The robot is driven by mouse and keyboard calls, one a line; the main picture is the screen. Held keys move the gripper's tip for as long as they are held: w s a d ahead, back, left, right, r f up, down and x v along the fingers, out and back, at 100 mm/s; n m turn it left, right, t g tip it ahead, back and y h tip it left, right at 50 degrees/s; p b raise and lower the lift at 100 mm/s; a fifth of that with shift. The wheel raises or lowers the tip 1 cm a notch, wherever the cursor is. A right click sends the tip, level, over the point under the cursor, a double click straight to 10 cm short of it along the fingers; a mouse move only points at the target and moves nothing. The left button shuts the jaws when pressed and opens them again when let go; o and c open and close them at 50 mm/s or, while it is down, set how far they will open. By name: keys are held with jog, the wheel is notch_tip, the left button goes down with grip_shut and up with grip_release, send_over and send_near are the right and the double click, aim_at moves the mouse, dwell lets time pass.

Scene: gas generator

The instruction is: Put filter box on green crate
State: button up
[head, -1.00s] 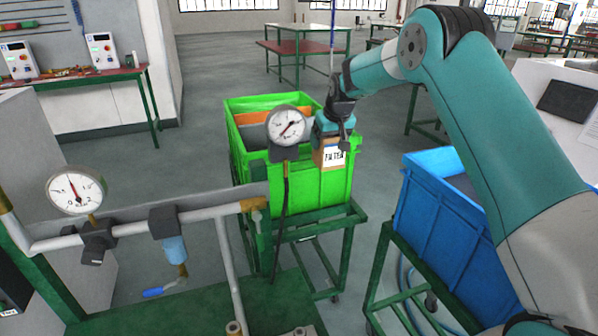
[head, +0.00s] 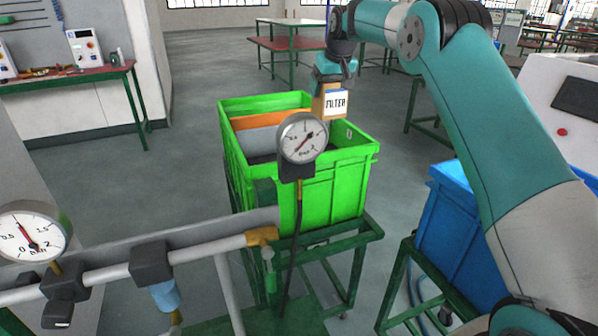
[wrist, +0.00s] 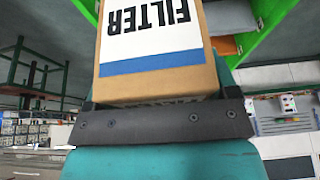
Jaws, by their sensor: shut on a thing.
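The filter box (head: 334,104) is a small brown carton with a white label reading FILTER. My gripper (head: 335,84) is shut on it from above and holds it over the right part of the green crate (head: 335,196). In the wrist view the box (wrist: 158,78) fills the middle, upside down, against my gripper (wrist: 165,116). The green crate stands on a green wheeled frame. An orange and a grey item show inside it. A piece of the crate (wrist: 285,22) shows at the top right of the wrist view. The exact gap between box and crate rim is unclear.
A pressure gauge (head: 303,138) on a thin stem stands in front of the crate. Pipes (head: 130,268) with a second gauge (head: 30,232) run across the lower left. A blue crate (head: 462,220) stands at right, beside my arm. Open floor lies behind the green crate.

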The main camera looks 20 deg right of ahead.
jog(key=shift+w+f+p, duration=0.15)
jog(key=shift+f+p, duration=0.15)
jog(key=shift+f, duration=4.7)
jog(key=shift+w+f+p, duration=0.15)
jog(key=shift+f+p, duration=0.15)
jog(key=shift+f, duration=4.7)
jog(key=o, duration=0.9)
jog(key=b+v, duration=0.1)
jog(key=v, duration=1.1)
jog(key=shift+b, duration=0.3)
jog(key=shift+s+a, duration=0.1)
